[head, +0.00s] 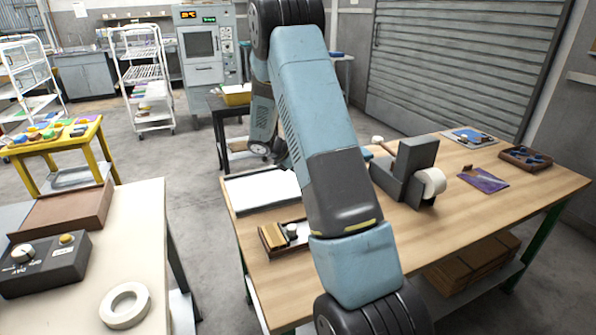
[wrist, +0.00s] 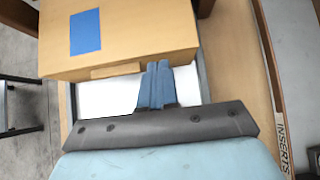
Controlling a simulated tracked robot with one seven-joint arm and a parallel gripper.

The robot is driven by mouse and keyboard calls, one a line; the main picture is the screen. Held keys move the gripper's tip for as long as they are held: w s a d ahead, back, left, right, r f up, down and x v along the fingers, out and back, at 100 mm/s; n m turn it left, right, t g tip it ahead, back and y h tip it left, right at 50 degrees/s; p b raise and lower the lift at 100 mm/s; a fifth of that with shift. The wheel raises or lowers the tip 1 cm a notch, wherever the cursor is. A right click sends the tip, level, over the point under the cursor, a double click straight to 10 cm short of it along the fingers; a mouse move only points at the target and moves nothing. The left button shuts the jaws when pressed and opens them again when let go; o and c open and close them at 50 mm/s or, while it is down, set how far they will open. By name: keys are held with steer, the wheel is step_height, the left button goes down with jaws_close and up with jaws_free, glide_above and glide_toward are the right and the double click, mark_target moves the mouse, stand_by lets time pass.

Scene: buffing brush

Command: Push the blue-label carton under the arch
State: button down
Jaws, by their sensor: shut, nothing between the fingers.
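The carton (wrist: 140,32) is a plain tan box with a blue square label (wrist: 85,32) on the face toward the camera. It fills the upper left of the wrist view. My gripper (wrist: 158,64) is shut and empty, its blue-grey fingers pointing at the carton's near lower edge, right of its middle. The tips overlap that edge in the picture; I cannot tell whether they touch it. A white board with a dark rim (wrist: 107,96) lies below the carton and fingers. In the head view my arm blocks the middle, and I cannot make out the carton or an arch there.
The wooden bench (head: 455,222) bears a small tray with parts (head: 285,238), a grey block with a white roll (head: 410,172), a purple sheet (head: 484,180) and a brown tray (head: 525,158). A strip marked INSERTS (wrist: 281,124) runs along the right in the wrist view.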

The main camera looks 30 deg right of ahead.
steer(key=a, duration=0.3)
steer(key=a+r, duration=0.1)
steer(key=shift+w+a, duration=0.2)
steer(key=shift+w, duration=0.2)
steer(key=v, duration=0.8)
steer(key=shift+r, duration=0.2)
steer(key=shift+s+a, duration=0.1)
steer(key=shift+s, duration=0.1)
